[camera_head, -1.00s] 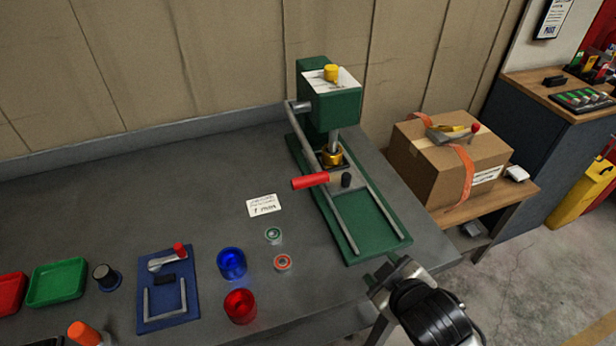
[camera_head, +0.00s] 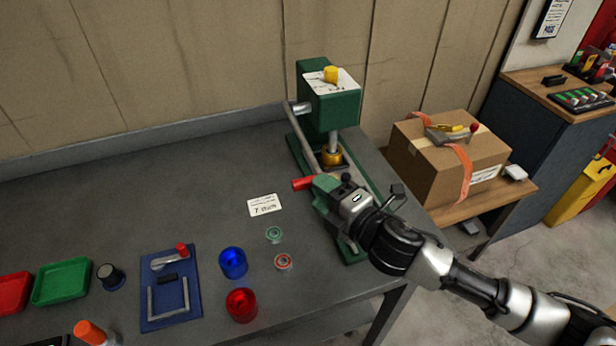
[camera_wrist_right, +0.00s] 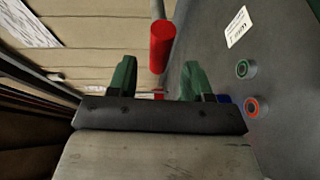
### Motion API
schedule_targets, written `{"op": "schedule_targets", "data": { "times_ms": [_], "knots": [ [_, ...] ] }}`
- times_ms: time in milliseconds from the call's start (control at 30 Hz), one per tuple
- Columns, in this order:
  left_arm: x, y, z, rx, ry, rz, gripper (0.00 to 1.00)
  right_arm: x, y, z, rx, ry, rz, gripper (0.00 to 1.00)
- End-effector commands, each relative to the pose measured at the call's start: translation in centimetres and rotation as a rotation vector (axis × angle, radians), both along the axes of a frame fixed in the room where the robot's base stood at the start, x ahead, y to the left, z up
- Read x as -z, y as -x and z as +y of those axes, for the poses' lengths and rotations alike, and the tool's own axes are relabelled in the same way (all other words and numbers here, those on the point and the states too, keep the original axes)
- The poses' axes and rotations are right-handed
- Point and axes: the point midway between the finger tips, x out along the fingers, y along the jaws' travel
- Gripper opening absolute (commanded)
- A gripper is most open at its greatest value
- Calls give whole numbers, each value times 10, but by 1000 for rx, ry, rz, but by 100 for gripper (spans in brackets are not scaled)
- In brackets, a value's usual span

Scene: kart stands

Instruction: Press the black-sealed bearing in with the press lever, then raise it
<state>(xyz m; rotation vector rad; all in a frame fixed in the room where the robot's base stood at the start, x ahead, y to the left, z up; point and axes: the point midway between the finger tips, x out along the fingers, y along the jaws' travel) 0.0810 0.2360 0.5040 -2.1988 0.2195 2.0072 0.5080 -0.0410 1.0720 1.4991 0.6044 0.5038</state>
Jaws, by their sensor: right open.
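The green press (camera_head: 334,105) stands at the back right of the bench, with a brass-coloured part (camera_head: 332,157) under its ram. Its lever ends in a red handle (camera_head: 302,183), which also shows in the right wrist view (camera_wrist_right: 161,47). My right gripper (camera_head: 322,186) is open at the handle. In the wrist view the handle lies just beyond and between the green fingertips (camera_wrist_right: 158,72), not visibly gripped. I cannot make out a black-sealed bearing; the gripper hides part of the press base. A green-ringed bearing (camera_head: 274,235) and a red-ringed bearing (camera_head: 283,262) lie on the bench. My left gripper is not in view.
A blue fixture (camera_head: 170,290), green tray (camera_head: 62,281) and red tray (camera_head: 12,294) are further left. A white card (camera_head: 265,205) lies left of the press. A cardboard box (camera_head: 450,155) stands right.

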Motion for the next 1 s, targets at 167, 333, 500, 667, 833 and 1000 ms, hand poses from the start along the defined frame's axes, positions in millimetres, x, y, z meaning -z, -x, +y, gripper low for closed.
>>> {"op": "schedule_targets", "data": {
  "times_ms": [167,333,500,667,833,1000],
  "knots": [
    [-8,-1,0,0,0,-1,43,0,-23,19,1,-1,1,50],
    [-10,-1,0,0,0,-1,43,2,-33,28,1,-1,1,50],
    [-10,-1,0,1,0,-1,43,3,-35,30,1,-1,1,50],
    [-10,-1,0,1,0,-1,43,3,-35,30,1,-1,1,48],
    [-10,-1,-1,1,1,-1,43,3,-35,30,1,-1,1,22],
    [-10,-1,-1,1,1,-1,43,3,-35,30,2,-1,2,0]
  ]
}}
